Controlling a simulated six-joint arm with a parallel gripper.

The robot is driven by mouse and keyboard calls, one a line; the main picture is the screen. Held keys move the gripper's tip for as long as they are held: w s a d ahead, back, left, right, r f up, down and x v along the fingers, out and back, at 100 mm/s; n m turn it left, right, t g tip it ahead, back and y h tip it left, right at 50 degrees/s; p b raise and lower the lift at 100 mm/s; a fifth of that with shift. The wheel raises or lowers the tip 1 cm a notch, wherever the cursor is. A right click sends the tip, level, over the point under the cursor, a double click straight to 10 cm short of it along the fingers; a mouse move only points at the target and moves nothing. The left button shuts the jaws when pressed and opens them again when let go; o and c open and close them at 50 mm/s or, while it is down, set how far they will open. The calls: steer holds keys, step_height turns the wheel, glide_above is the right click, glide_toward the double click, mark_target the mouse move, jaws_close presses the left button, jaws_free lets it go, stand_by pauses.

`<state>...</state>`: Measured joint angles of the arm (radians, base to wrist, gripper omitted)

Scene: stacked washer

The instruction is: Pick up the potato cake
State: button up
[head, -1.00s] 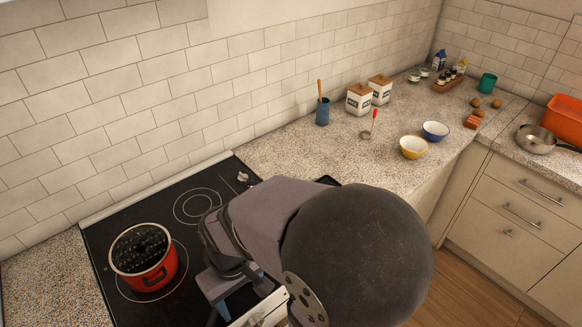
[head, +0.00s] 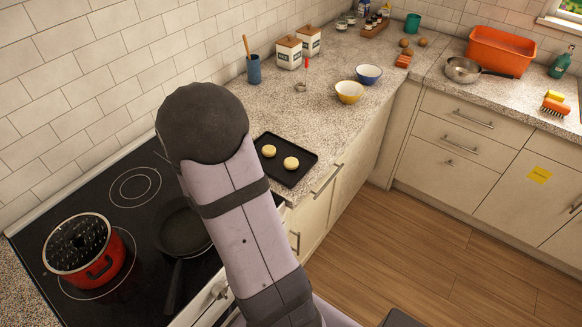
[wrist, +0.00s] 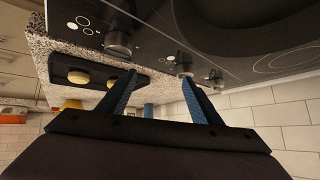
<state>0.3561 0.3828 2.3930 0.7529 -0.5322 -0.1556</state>
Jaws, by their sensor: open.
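Two round, pale yellow potato cakes lie apart on a black tray (head: 273,172) on the counter right of the stove. One potato cake (head: 268,151) is at the back left, the other potato cake (head: 291,163) at the front right. In the wrist view, the tray (wrist: 97,68) appears at upper left with one potato cake (wrist: 77,76) and the other (wrist: 112,82) on it. My gripper (wrist: 159,77) has its two blue fingers spread, with nothing between them, apart from the tray. In the head view my arm hides it.
A red pot (head: 88,258) and a dark frying pan (head: 182,232) stand on the black stove. A yellow bowl (head: 349,92), blue bowl (head: 368,75), canisters (head: 289,53) and a utensil cup (head: 254,70) stand farther back. The counter just behind the tray is clear.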

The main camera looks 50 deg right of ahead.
steer(key=s+d+h, duration=0.1)
steer(key=d, duration=0.1)
steer(key=s+d+f+m+g+h, duration=0.1)
steer(key=s+d, duration=0.1)
steer(key=d, duration=0.1)
steer(key=s+d+m+g, duration=0.1)
steer(key=s+d, duration=0.1)
steer(key=shift+d+f+h+b, duration=0.15)
steer(key=shift+h+b, duration=0.15)
steer(key=shift+h, duration=0.1)
steer(key=m+g+h, duration=0.2)
glide_toward(289, 165)
steer(key=shift+x, duration=0.85)
steer(key=shift+p+x, duration=1.15)
steer(key=shift+x, duration=2.45)
steer(key=c, duration=1.2)
